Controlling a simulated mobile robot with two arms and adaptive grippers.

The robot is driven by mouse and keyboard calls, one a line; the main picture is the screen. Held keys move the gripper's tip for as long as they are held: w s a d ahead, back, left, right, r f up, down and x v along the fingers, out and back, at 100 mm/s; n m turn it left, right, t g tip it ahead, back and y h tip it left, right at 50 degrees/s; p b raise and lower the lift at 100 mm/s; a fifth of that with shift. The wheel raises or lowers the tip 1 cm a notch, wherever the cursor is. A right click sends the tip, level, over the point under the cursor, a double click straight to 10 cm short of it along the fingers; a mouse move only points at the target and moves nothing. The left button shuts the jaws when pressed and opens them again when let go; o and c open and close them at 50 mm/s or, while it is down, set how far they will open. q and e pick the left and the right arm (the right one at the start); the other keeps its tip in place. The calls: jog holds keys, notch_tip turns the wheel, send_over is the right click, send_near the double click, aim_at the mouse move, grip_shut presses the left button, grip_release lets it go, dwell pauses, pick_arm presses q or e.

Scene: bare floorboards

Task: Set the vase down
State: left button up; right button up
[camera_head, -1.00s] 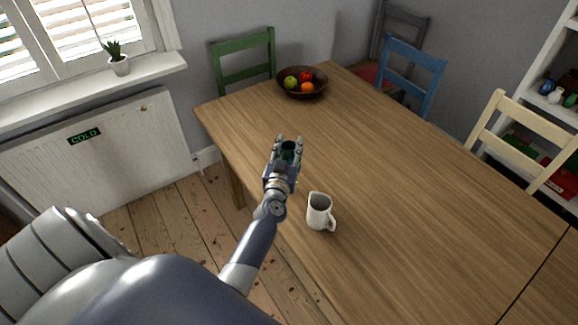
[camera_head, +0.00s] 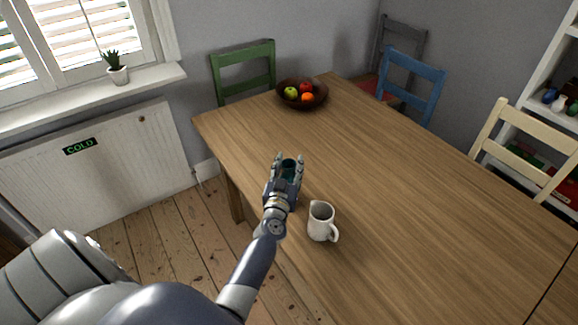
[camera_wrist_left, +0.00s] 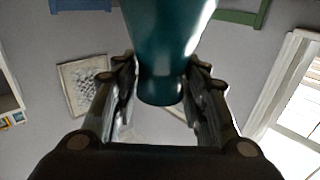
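The vase (camera_head: 289,170) is dark teal, mostly hidden by my left gripper (camera_head: 286,168) in the head view. In the left wrist view the vase (camera_wrist_left: 163,50) fills the top middle, and its narrow end lies between the two fingers of my left gripper (camera_wrist_left: 162,82). The fingers press on it from both sides. The gripper shows over the left edge area of the wooden table (camera_head: 400,180). I cannot tell whether the vase touches the tabletop. My right gripper is not in view.
A white jug (camera_head: 321,222) stands on the table close to the right of my left wrist. A dark bowl (camera_head: 302,98) of fruit sits at the far end. Green, blue and cream chairs surround the table. The middle of the tabletop is clear.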

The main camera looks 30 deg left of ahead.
pick_arm(q)
jog(key=shift+o, duration=0.6)
jog(key=shift+r, duration=0.2)
jog(key=v, duration=1.2)
